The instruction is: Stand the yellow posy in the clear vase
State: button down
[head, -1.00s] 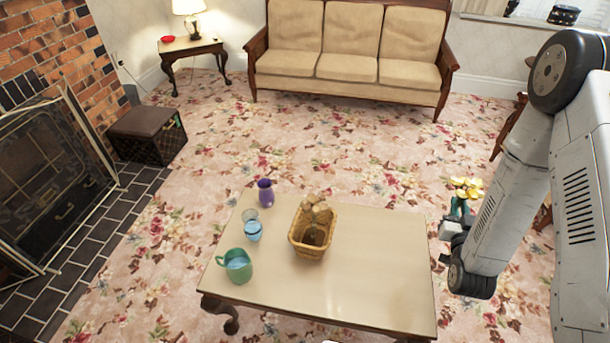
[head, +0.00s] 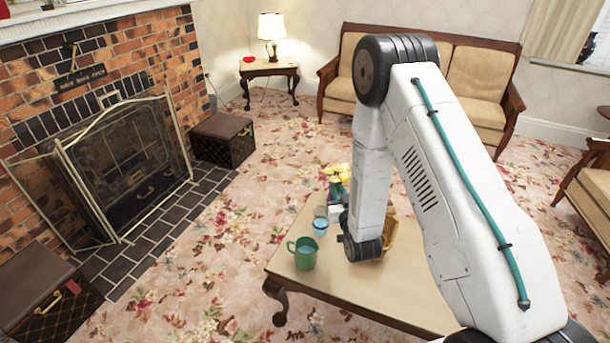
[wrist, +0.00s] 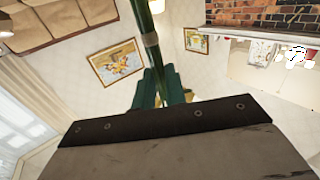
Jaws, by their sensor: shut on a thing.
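The yellow posy (head: 338,171) has yellow blooms above green stems. My gripper (head: 336,190) is shut on its stems and holds it roughly upright above the far left part of the table. In the wrist view, the green stems of the posy (wrist: 145,22) run up from between the teal fingers of my gripper (wrist: 158,82). The clear vase (head: 320,226), a small glass with bluish water, stands on the table just below and left of my gripper in the head view. The gap between stem ends and vase mouth cannot be judged; the stem ends are hidden.
A green mug (head: 303,254) stands near the vase at the table's left edge. A wicker basket (head: 391,238) is mostly hidden behind my arm. The coffee table (head: 340,290) is bare toward the front. The purple vase seen earlier is hidden now.

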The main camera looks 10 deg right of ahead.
jog(key=w+a+r, duration=0.1)
jog(key=w+a, duration=0.1)
jog(key=w, duration=0.7)
notch_tip(320, 180, down, 14)
jog(key=shift+s, duration=0.2)
dwell(1.3)
dwell(0.5)
jog(key=c, duration=1.4)
grip_release()
jog(key=shift+o, duration=0.2)
jog(key=s, duration=0.8)
jog(key=shift+a, duration=0.2)
